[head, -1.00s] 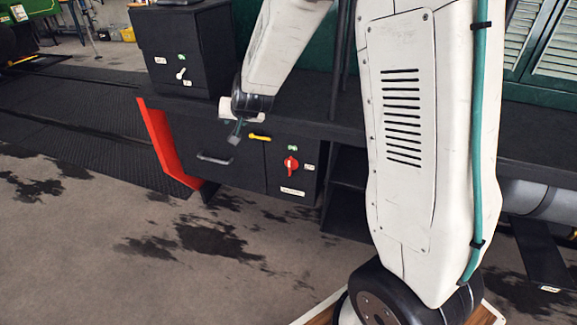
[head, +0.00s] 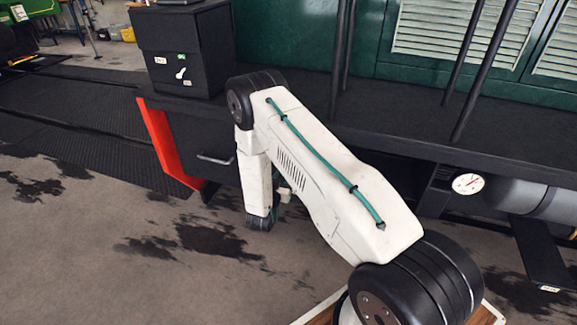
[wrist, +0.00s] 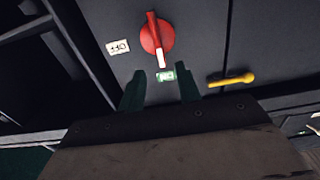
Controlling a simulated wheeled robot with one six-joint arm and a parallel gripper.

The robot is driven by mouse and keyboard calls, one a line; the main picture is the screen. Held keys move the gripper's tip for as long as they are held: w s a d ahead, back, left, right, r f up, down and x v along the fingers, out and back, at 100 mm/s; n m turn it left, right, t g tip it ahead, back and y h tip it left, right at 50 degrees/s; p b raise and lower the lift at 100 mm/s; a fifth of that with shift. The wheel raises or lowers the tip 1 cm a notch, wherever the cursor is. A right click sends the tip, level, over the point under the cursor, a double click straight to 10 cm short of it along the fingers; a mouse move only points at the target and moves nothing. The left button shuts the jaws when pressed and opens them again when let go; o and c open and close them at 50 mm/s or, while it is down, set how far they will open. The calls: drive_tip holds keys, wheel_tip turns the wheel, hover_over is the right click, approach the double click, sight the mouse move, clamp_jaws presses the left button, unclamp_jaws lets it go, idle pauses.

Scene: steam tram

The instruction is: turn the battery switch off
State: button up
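A red rotary switch (wrist: 157,38) is on the dark cabinet front in the wrist view. Its handle has a white-marked end turned toward a small green label (wrist: 166,76). A white label (wrist: 118,47) sits to its left. I cannot read which switch is the battery switch. My gripper (wrist: 160,70) is open and empty, its two dark fingers spread apart toward the red switch, with the green label in the gap between them. They appear apart from the handle. In the head view my arm hides the red switch and most of the gripper.
A yellow handle (wrist: 231,79) is right of the fingers in the wrist view. In the head view, a black box (head: 183,45) with a white toggle (head: 180,73) stands on the bench. A drawer handle (head: 215,159) and red panel edge (head: 165,140) are left of my arm.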

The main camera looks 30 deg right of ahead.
drive_tip(key=x, duration=0.7)
drive_tip(key=shift+w+d, duration=0.1)
drive_tip(key=shift+d, duration=0.05)
clamp_jaws()
